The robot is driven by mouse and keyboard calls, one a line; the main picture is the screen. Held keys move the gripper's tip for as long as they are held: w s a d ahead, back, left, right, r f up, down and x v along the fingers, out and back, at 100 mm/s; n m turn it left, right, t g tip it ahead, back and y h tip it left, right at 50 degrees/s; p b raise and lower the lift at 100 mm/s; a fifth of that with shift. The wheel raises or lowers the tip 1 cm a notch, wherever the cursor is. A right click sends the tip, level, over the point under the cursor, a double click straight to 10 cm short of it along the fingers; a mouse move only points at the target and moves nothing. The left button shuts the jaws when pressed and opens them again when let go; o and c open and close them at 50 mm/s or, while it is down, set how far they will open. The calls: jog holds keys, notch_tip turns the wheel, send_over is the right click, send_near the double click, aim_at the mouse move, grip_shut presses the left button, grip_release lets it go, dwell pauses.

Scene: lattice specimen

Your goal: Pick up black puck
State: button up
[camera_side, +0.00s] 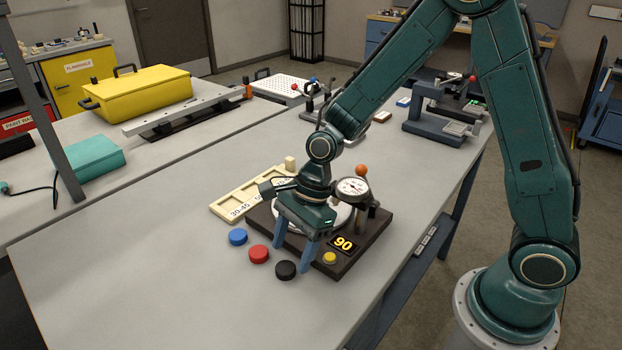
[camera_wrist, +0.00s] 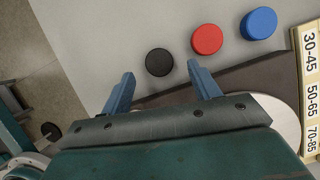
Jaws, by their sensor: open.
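The black puck (camera_side: 286,269) lies on the grey table in front of a dark base plate, at the right end of a row of pucks. It also shows in the wrist view (camera_wrist: 159,62), just beyond my fingertips and between their lines. My gripper (camera_side: 293,259) is open and empty, with its two blue fingers pointing down over the front part of the base plate. In the wrist view my gripper (camera_wrist: 161,80) has its fingers well apart, with nothing between them. The black puck is fully visible in both views.
A red puck (camera_side: 258,254) and a blue puck (camera_side: 238,237) lie to its left. The dark base plate (camera_side: 345,262) carries a dial gauge (camera_side: 352,188) and a yellow button (camera_side: 329,258). A cream sorting tray (camera_side: 228,208) lies behind. The table's front left is clear.

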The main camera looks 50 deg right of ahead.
aim_at(289, 264)
jog(key=shift+x, duration=1.4)
jog(key=c, duration=1.1)
jog(key=shift+o, duration=0.2)
notch_tip(289, 264, up, 10)
jog(key=shift+d, duration=0.1)
jog(key=w+d, duration=0.2)
jog(key=d, duration=0.1)
jog(key=w+d, duration=0.2)
jog(key=d, duration=0.1)
jog(key=w+d, duration=0.2)
jog(key=d, duration=0.1)
jog(key=shift+w+d+r, duration=0.25)
jog(key=shift+d+r, duration=0.1)
